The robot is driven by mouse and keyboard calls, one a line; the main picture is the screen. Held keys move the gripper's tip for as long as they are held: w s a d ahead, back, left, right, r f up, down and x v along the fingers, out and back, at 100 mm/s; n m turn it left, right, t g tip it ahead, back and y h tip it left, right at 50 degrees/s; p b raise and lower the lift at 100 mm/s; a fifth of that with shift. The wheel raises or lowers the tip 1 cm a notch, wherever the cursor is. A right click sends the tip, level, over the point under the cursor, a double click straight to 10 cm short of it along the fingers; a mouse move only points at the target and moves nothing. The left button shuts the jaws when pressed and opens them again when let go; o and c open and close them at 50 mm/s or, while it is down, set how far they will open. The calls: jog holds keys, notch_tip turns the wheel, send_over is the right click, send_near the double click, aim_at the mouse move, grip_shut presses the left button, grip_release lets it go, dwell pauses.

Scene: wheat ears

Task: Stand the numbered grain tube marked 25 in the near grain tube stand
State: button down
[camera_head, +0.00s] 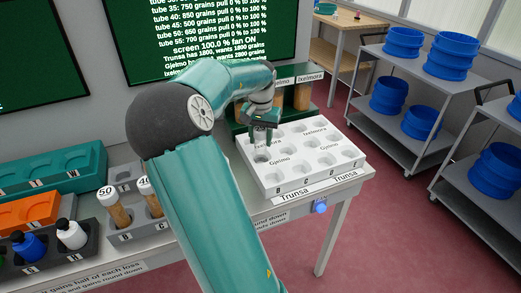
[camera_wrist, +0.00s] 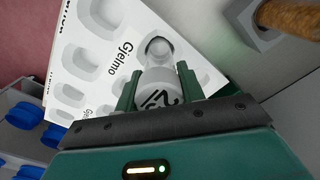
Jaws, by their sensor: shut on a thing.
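My gripper (camera_head: 262,130) is over the white tray with round wells. In the wrist view, its green fingers (camera_wrist: 159,88) are shut on the white cap of a grain tube (camera_wrist: 160,88). Part of a number starting with 2 shows on the cap; the rest is hard to read. The tube's clear end (camera_wrist: 157,49) points toward the tray, and no grain is visible in it. A grey tube stand (camera_head: 126,238) at the near left holds tubes capped 50 (camera_head: 115,212) and 40 (camera_head: 150,202). My arm hides the stand's right part.
The white tray (camera_head: 320,172) carries Gjelmo, Trunsa and Ixelmora labels. A green rack (camera_head: 236,127) with grain-filled tubes stands behind it. An orange block (camera_head: 28,212), a teal block (camera_head: 60,172) and capped bottles (camera_head: 72,236) are at left. Carts with blue sieves (camera_head: 388,95) stand right.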

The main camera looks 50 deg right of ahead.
jog(key=shift+r, duration=0.1)
jog(key=shift+r, duration=0.55)
jog(key=s+a+r, duration=0.7)
jog(key=s+r, duration=0.4)
jog(key=s, duration=0.1)
jog(key=shift+r, duration=0.35)
jog(key=shift+a, duration=0.1)
